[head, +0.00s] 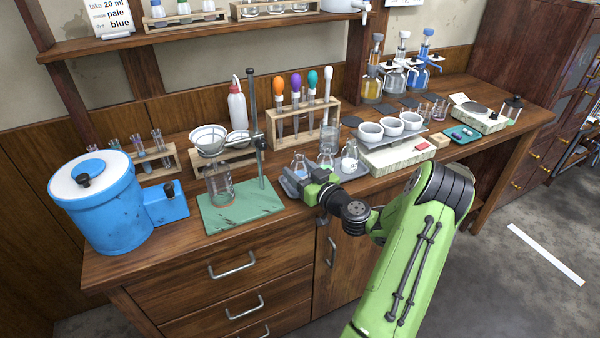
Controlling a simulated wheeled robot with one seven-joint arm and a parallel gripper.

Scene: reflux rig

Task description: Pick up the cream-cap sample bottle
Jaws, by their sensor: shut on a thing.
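My gripper (303,187) is low over the front edge of the bench, at a grey tray (288,188) of small glassware. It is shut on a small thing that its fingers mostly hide. A pale round top (320,174) shows just behind the green gripper body and looks like the cap of the cream-cap sample bottle. I cannot tell whether the bottle still touches the tray. A small flask (300,166) and a clear vessel with a whitish top (349,158) stand on the tray close behind the gripper.
A green-based stand (240,207) with a funnel and flask is left of the gripper. A blue tub (105,215) is further left. A pipette rack (303,120) stands behind.

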